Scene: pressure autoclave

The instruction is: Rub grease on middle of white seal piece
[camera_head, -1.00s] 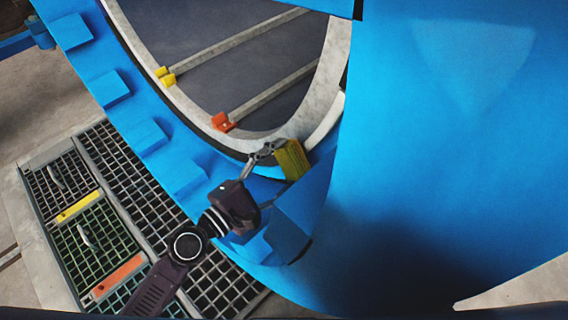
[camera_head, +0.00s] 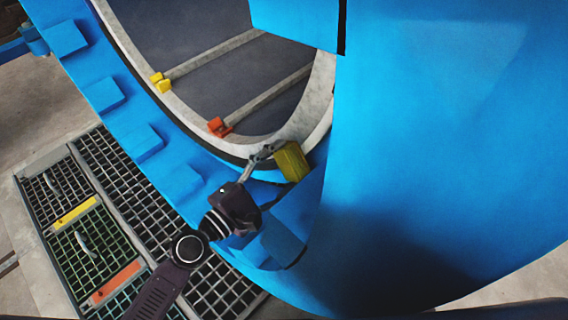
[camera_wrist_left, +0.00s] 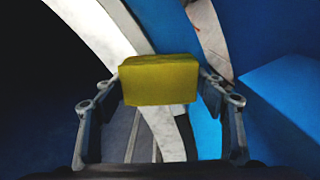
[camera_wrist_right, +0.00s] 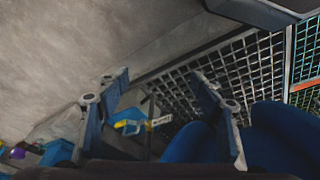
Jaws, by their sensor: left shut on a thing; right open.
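The white seal piece (camera_head: 320,92) shows as a pale ring around the oval opening of the blue autoclave. In the left wrist view, a pale curved band (camera_wrist_left: 98,28) runs behind the block. My left gripper (camera_head: 272,152) is shut on a yellow block (camera_head: 291,161), which also shows between the fingers in the left wrist view (camera_wrist_left: 160,80). The block is at the lower right of the ring; I cannot tell whether it touches the seal. No grease can be made out. My right gripper (camera_wrist_right: 160,78) is open and empty, above the floor.
A large blue panel (camera_head: 440,140) fills the right side. Blue blocks line the rim (camera_head: 110,95). Inside the opening are rails with a yellow stop (camera_head: 160,82) and an orange stop (camera_head: 219,127). Metal grating (camera_head: 120,180) covers the floor at left.

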